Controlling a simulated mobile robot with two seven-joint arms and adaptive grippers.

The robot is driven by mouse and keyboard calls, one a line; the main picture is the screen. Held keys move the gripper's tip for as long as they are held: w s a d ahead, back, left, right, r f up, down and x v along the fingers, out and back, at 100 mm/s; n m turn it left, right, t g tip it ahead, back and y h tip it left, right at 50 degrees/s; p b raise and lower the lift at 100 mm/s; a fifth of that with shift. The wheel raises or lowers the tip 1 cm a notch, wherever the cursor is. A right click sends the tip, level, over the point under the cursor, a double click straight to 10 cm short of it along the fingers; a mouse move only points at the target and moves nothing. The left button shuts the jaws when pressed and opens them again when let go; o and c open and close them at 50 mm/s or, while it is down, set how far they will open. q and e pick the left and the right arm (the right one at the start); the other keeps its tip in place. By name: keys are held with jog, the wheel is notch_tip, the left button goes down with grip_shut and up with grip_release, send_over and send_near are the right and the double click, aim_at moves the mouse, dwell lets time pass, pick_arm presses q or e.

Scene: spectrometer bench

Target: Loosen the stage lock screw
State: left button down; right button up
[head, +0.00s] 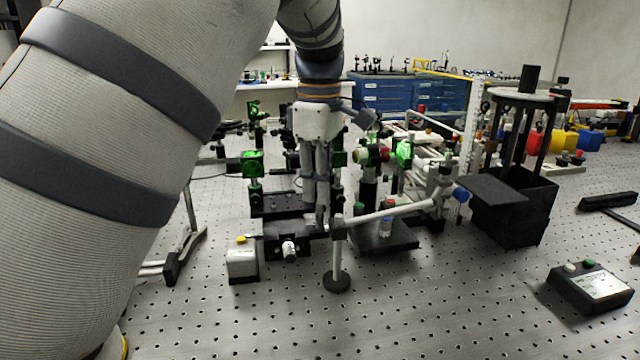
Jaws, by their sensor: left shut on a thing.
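My left gripper (320,222) points straight down over the optical bench, at the right end of a low black stage (272,240). Its fingers are close together, shut on a small part at the stage that I take to be the lock screw. The fingers hide that screw, so I cannot see how far it is turned. A silver micrometer knob (289,251) sticks out of the stage front, left of the fingertips. My right gripper is not in view.
A post with a round black base (337,282) and a pale horizontal rod (390,212) stands close right of the fingers. A small white box (242,264) sits left of the stage. Green-lit optics (252,164) stand behind. The front bench is mostly clear, with a button box (590,286) at right.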

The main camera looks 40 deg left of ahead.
pick_arm(q)
jog(key=c, duration=1.6)
grip_release()
jog(key=shift+r, duration=0.1)
notch_tip(320, 180, up, 12)
jog(key=shift+s+f, duration=0.1)
